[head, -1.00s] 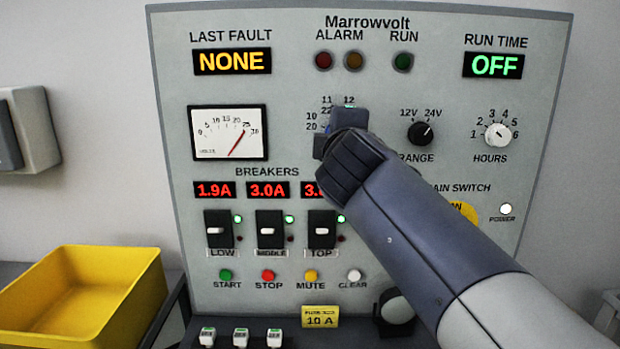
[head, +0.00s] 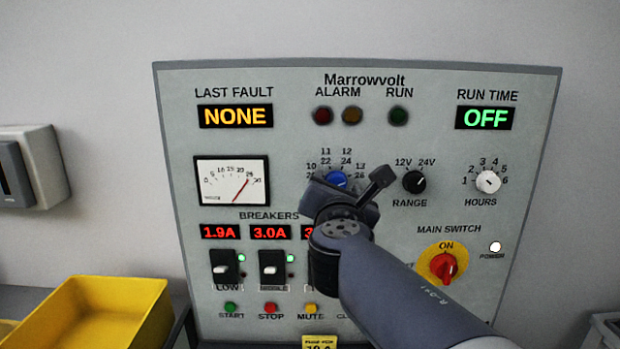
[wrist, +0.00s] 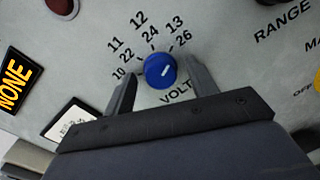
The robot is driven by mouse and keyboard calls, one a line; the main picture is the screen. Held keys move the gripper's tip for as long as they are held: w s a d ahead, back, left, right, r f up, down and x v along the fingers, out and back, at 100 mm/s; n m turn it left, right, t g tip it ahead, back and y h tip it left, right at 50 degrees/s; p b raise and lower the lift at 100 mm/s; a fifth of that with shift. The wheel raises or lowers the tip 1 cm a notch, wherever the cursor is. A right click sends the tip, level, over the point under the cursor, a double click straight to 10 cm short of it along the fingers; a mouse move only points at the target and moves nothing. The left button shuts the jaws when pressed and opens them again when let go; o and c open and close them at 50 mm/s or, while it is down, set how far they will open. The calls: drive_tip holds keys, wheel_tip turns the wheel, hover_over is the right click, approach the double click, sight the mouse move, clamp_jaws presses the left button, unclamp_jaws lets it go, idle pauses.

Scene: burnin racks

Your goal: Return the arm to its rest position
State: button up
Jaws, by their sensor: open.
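My gripper (wrist: 160,90) is open in the wrist view, with one finger on each side of the blue volts knob (wrist: 160,70). The fingertips end near the knob's lower half; I cannot tell how far off the panel they are. The knob's white mark lies towards 13/26. In the head view my gripper (head: 345,190) is in front of the panel (head: 300,140), just below the blue knob (head: 337,180).
The red main switch (head: 443,266) on its yellow plate is right of my arm. The range knob (head: 414,182) is close to the right finger. A yellow bin (head: 100,312) stands at the lower left, and a grey wall box (head: 40,165) hangs above it.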

drive_tip(key=shift+s+a+n+p, duration=0.1)
drive_tip(key=shift+s+n+p, duration=0.15)
drive_tip(key=shift+n, duration=0.35)
drive_tip(key=shift+s+n+p, duration=0.2)
drive_tip(key=shift+n+p, duration=0.05)
drive_tip(key=shift+n, duration=0.35)
